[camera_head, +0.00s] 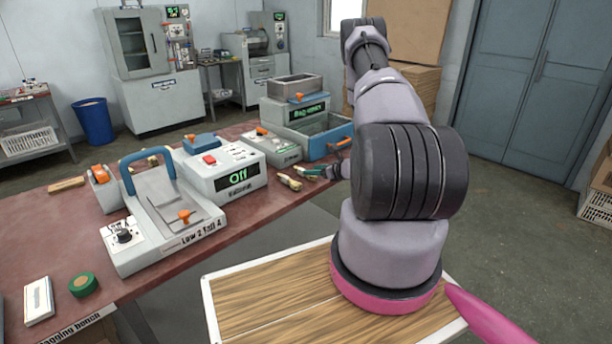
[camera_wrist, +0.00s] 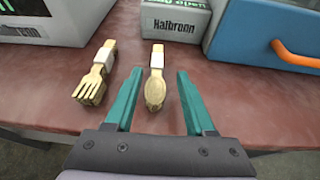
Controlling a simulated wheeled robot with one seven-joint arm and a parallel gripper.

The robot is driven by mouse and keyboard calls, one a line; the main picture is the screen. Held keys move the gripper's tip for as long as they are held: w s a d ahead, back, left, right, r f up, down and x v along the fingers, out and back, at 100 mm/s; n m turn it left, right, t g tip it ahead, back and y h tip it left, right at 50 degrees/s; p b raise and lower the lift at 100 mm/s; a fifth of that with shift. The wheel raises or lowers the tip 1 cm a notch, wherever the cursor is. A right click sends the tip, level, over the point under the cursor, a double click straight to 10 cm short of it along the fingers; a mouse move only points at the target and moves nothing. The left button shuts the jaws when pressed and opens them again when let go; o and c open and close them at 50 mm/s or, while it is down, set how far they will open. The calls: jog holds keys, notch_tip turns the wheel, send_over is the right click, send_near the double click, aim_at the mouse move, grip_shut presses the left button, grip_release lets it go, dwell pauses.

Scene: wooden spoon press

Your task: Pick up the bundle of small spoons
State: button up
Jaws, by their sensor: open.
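The bundle of small spoons (camera_wrist: 155,90) lies on the red-brown bench, with its pale bowls toward me and a white band around the handles. My gripper (camera_wrist: 159,72) is open and empty, with one teal finger on each side of the spoon bundle in the wrist view. Gaps show between the spoons and both fingers; I cannot tell the fingertips' height above the bench. A bundle of wooden forks (camera_wrist: 94,82), also banded in white, lies left of the left finger. In the head view the gripper (camera_head: 318,172) is small and partly hidden by my arm.
A grey box marked Halbronn (camera_wrist: 175,22) stands just beyond the spoons. A blue box with an orange handle (camera_wrist: 250,35) is close on the right. A machine showing "Off" (camera_head: 225,170) stands left of the bundles. The bench's front edge is close to my gripper.

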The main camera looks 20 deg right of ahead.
jog(key=x, duration=0.4)
jog(key=shift+a+f, duration=0.2)
jog(key=shift+a, duration=0.1)
jog(key=shift+w+a+f, duration=0.2)
jog(key=shift+w, duration=0.35)
jog(key=shift+s, duration=0.1)
grip_shut()
